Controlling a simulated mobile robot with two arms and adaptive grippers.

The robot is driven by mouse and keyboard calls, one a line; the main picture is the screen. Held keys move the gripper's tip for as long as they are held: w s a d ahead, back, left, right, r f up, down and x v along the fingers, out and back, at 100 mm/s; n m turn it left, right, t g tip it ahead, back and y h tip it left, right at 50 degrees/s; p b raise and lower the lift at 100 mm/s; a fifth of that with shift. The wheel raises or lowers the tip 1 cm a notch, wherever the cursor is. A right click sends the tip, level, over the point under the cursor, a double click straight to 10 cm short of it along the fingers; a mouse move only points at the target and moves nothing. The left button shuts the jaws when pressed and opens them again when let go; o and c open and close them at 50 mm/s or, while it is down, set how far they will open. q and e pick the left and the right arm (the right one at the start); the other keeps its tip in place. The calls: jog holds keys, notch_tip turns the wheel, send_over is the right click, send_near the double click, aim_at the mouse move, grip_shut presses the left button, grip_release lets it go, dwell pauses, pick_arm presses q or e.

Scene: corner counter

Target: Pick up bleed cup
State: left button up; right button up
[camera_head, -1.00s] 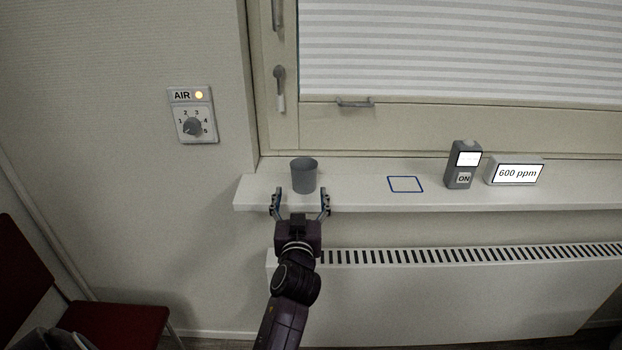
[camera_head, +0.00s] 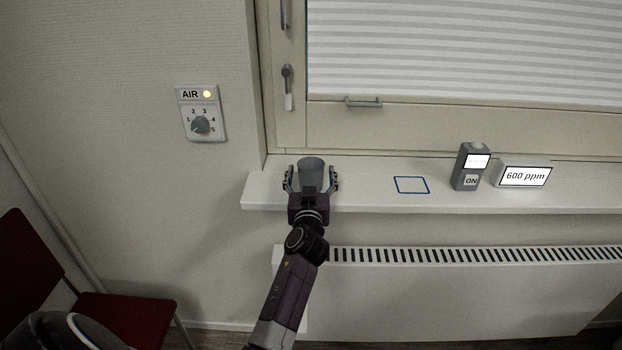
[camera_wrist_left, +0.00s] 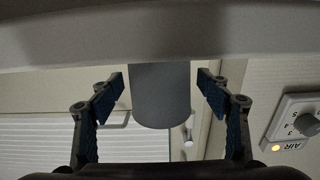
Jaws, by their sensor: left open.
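The grey bleed cup (camera_head: 311,173) stands upright near the left end of the white window sill. My left gripper (camera_head: 312,181) is open, with one finger on each side of the cup. In the left wrist view the cup (camera_wrist_left: 160,95) shows between the two blue-padded fingers (camera_wrist_left: 161,92), with a visible gap on both sides. The gripper's palm hides the lower front of the cup in the head view. My right gripper is not in view.
A blue square outline (camera_head: 411,185) is marked on the sill (camera_head: 365,198) to the right. Beyond it stand a grey ON device (camera_head: 469,168) and a 600 ppm display (camera_head: 525,175). A radiator (camera_head: 450,290) is below; an AIR dial (camera_head: 201,124) is on the wall.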

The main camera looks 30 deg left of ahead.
pick_arm(q)
jog(key=shift+c, duration=0.5)
jog(key=c, duration=1)
jog(key=shift+c, duration=0.8)
jog(key=shift+r, duration=0.1)
